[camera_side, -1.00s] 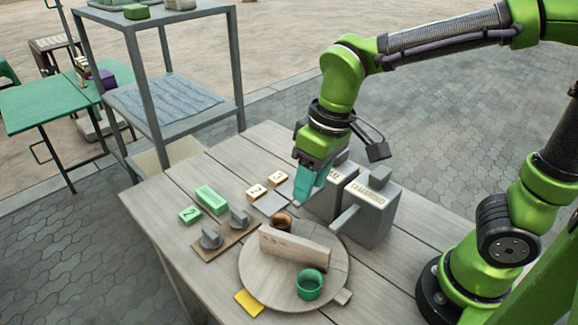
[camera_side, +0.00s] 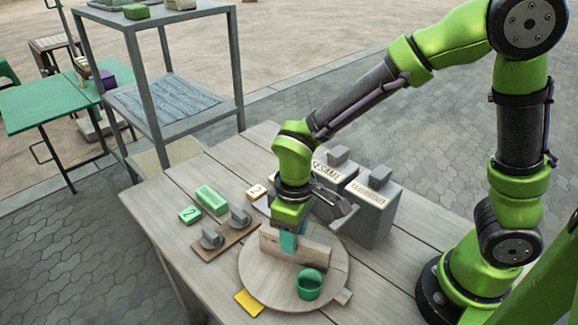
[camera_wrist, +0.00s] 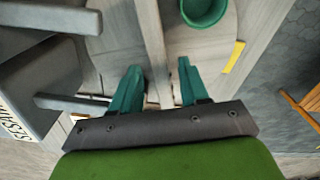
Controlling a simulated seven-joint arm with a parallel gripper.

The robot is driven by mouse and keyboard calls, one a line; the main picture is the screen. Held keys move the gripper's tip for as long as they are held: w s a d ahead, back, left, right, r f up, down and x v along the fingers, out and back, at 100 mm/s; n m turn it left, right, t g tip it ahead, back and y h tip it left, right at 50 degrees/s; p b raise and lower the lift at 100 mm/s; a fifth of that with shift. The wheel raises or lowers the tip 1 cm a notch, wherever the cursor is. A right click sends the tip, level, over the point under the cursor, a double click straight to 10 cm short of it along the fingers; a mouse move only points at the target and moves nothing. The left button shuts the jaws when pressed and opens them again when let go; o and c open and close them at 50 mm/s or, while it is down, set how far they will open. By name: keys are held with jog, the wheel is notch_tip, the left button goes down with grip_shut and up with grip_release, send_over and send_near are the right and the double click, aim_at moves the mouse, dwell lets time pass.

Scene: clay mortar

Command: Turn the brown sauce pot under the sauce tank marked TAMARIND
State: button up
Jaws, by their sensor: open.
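The round turntable (camera_side: 255,278) carries an upright pale divider wall (camera_side: 318,255). A green pot (camera_side: 309,285) stands on the near side of the wall; it also shows in the wrist view (camera_wrist: 203,10). The brown sauce pot is hidden behind my gripper in the side view and is not clear in the wrist view. The grey tank marked TAMARIND (camera_side: 370,215) stands behind the turntable, right of the tank marked SESAME (camera_side: 328,172). My gripper (camera_side: 288,243) is low over the turntable, open, its teal fingers on either side of the wall (camera_wrist: 156,55); contact cannot be told.
Two grey knobs on a brown board (camera_side: 225,243), green blocks (camera_side: 211,200) and a numbered tile (camera_side: 257,191) lie left of the turntable. A yellow tab (camera_side: 249,303) is at its front left edge. A grey shelf rack (camera_side: 137,90) stands behind the table.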

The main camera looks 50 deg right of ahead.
jog(key=shift+f, duration=2.25)
jog(key=shift+c, duration=0.2)
grip_shut()
